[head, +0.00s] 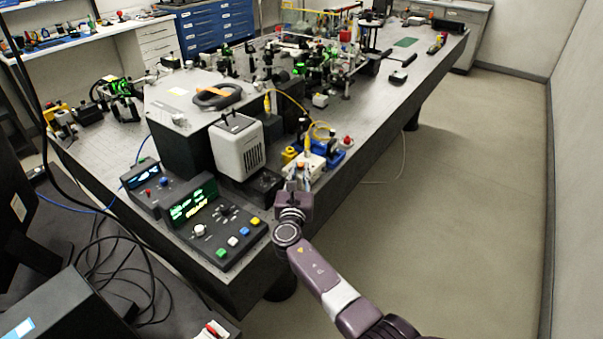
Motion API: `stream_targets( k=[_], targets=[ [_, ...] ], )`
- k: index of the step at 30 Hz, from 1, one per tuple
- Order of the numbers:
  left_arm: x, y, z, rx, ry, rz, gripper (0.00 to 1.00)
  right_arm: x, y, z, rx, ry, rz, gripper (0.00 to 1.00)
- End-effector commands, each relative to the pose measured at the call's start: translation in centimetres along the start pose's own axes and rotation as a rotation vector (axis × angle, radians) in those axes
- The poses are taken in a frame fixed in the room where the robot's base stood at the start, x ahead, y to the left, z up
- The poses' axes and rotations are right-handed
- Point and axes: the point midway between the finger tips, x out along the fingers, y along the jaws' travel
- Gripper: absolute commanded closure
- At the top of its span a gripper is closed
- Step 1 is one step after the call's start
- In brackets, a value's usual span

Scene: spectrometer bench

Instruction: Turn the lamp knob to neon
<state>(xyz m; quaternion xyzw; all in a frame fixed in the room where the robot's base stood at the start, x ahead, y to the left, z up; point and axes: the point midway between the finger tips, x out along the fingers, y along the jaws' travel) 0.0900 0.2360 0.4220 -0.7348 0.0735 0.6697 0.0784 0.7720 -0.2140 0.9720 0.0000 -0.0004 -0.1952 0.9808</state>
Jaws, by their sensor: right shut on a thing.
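My right gripper (299,182) is at the near right corner of the bench, against the front of a small cream box (311,161) with a yellow fitting on top. It is shut on the lamp knob, which the fingers and wrist hide. I cannot read any lamp labels or the knob's setting from here. My left gripper is out of view.
A black control console (225,238) with a lit green display and coloured buttons sits left of my right gripper. A white vented box (238,150) stands behind it. Blue mounts (330,155) are close on the right. The floor right of the optical bench (385,110) is clear.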

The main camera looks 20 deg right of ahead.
Motion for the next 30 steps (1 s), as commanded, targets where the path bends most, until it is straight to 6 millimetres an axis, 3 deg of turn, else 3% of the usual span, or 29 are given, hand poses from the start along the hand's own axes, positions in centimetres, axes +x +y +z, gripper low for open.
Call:
stream_targets(
  k=[6,21,22,24,27,30],
  targets=[
    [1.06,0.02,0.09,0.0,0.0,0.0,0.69,0.07,0.2,0.1,0.001,-0.003,-0.061,1.0],
    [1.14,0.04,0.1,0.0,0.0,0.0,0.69,0.01,0.21,0.21,0.0,-0.001,-0.079,1.0],
    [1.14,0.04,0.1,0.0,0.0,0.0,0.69,0.01,0.21,0.2,0.0,-0.001,-0.079,0.84],
    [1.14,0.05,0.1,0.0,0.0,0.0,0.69,0.01,0.2,0.21,0.0,-0.001,-0.079,0.76],
    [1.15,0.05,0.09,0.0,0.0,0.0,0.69,0.0,0.21,0.17,0.0,-0.001,-0.078,0.67],
    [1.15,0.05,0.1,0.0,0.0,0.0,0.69,-0.02,0.26,0.12,0.0,0.0,-0.077,0.67]
  ],
)
